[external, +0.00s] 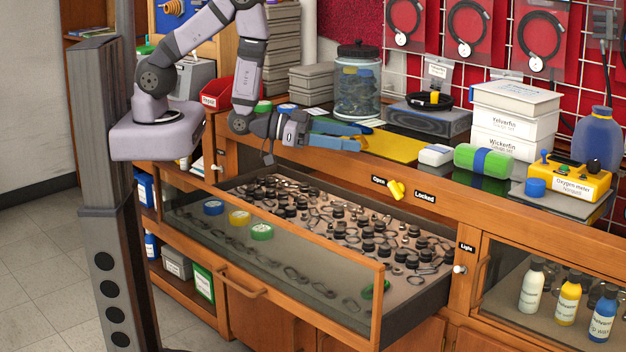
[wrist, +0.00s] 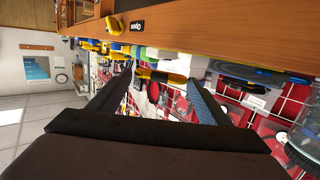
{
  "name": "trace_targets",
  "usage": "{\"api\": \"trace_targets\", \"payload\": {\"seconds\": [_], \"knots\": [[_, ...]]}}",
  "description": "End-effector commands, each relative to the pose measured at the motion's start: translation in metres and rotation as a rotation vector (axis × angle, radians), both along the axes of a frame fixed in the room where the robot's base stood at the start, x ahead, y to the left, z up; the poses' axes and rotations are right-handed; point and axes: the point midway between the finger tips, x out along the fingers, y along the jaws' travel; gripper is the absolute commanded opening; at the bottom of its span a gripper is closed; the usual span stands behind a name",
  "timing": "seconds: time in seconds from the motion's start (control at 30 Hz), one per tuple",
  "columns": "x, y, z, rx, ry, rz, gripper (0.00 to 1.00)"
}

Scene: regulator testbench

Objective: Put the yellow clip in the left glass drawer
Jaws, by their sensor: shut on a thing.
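The yellow clip shows in the wrist view (wrist: 162,77), held across between the two fingertips. In the external view, only a small yellow bit of the clip (external: 357,136) shows at the fingertips. My gripper (external: 352,139) is shut on the clip, above the counter and behind the drawer; it also shows in the wrist view (wrist: 161,79). The left glass drawer (external: 374,315) is pulled open, with a wooden frame and glass front. Its floor holds many small dark metal parts. Three tape rolls, blue, yellow and green, are at its left.
A yellow knob (external: 396,190) sits between "Open" and "Locked" labels above the drawer. The counter holds a yellow mat (external: 392,147), a jar (external: 358,85), a green roll (external: 483,161), white boxes (external: 512,132) and an oxygen meter (external: 568,183). A closed glass compartment with bottles (external: 568,300) is at right.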

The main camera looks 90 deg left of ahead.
Motion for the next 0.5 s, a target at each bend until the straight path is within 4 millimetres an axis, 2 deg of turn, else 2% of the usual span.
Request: {"api": "trace_targets", "payload": {"seconds": [0.17, 0.3, 0.5], "knots": [[-0.012, 0.019, -0.01, 0.002, 0.006, 0.041, 0.46], [-0.018, 0.032, -0.01, 0.002, 0.005, 0.07, 0.46], [-0.018, 0.038, -0.009, 0.002, 0.003, 0.083, 0.46]]}}
